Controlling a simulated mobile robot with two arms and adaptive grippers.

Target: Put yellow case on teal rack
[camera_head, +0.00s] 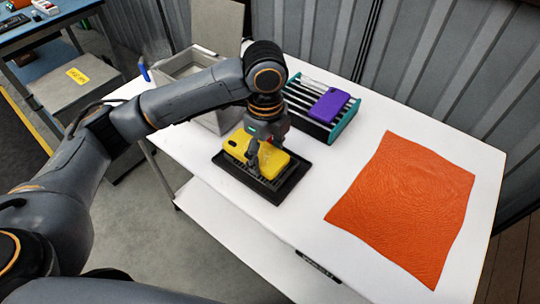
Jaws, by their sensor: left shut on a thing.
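The yellow case (237,143) is a phone-case shape lying on a black tray (287,188) near the table's left front edge. My left gripper (257,160) reaches down over it from above and is shut on it; the fingers hide part of its middle. The case appears at or just above the tray; I cannot tell if they touch. The teal rack (345,122) stands behind and to the right, with dark slats and teal ends. A purple case (329,104) lies on its right part. My right gripper is not in view.
A grey bin (188,64) stands at the table's left back, partly behind my arm. An orange cloth (405,205) lies flat on the right of the white table (325,165). Corrugated wall panels rise behind the table. White tabletop is clear between tray and cloth.

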